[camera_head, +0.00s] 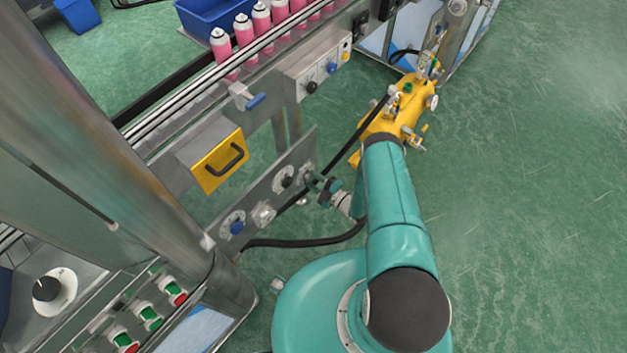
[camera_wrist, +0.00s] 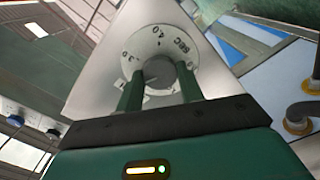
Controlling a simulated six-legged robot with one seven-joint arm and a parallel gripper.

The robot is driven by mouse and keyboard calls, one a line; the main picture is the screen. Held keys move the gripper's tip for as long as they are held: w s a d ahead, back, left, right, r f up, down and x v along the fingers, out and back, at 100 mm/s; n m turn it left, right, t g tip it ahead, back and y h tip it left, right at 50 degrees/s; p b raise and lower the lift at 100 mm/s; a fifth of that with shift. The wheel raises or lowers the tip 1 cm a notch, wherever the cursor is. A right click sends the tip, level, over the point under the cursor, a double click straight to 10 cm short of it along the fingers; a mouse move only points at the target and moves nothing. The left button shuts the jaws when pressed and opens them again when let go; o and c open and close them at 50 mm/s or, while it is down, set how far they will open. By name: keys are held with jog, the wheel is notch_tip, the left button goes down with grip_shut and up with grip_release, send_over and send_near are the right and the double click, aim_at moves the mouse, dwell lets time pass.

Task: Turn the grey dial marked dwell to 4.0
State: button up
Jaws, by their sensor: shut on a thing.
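The grey dial (camera_wrist: 159,72) sits on a round white scale plate (camera_wrist: 147,42) with printed marks, among them "SEC" and what looks like "40". The two green fingers of my gripper (camera_wrist: 160,80) stand one on each side of the dial and are shut on it. I cannot read where the dial points. In the head view my gripper (camera_head: 322,184) is at the right end of the lower grey panel (camera_head: 258,190), and it largely hides the dial there.
The panel also bears a black dial (camera_head: 287,181) and a blue dial (camera_head: 237,228). A yellow drawer (camera_head: 217,166) with a dark handle is above. Pink cans (camera_head: 243,30) stand on a conveyor. A yellow machine (camera_head: 401,103) is behind my arm. Green floor is clear at right.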

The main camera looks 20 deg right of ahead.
jog(key=m, duration=0.7)
jog(key=shift+d, duration=0.1)
jog(key=m, duration=0.6)
jog(key=shift+m, duration=0.4)
jog(key=m, duration=0.4)
jog(key=shift+m, duration=2.5)
jog(key=o, duration=1)
